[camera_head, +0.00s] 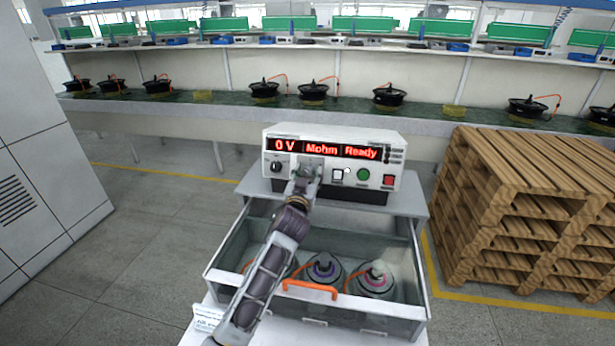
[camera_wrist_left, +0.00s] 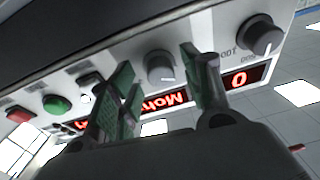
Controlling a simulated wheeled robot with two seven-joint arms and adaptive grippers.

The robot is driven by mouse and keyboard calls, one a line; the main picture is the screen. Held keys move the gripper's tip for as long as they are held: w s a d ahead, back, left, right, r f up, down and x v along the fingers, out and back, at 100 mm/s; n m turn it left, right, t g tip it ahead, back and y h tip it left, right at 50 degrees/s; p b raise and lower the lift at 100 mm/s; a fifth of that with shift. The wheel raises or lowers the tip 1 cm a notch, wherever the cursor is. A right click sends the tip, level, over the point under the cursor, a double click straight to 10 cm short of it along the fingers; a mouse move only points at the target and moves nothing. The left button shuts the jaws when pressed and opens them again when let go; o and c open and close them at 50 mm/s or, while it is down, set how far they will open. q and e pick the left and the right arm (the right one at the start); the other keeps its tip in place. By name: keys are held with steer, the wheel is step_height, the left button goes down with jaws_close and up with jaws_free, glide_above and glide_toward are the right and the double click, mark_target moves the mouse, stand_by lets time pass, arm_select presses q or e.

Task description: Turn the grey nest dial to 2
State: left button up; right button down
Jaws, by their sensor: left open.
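The tester (camera_head: 330,150) is a white box on a grey cabinet, with red displays reading "0 V", "Mohm" and "Ready". In the left wrist view its panel appears upside down. A grey dial (camera_wrist_left: 160,67) sits between the green-padded fingers of my left gripper (camera_wrist_left: 160,90), which is open, with a gap visible on both sides. In the head view my left gripper (camera_head: 306,172) is at the panel front and largely hides the grey dial. A darker dial (camera_head: 276,167) sits left of it and also shows in the wrist view (camera_wrist_left: 262,35). My right gripper is not in view.
Beside the dials are a white button (camera_head: 337,174), a green button (camera_head: 363,174) and a red button (camera_head: 389,181). Below, an open drawer (camera_head: 420,290) with an orange handle (camera_head: 310,290) holds motors (camera_head: 377,278). Wooden pallets (camera_head: 530,190) stand at right.

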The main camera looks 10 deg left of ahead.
arm_select(q)
steer(key=c, duration=1)
steer(key=shift+c, duration=0.2)
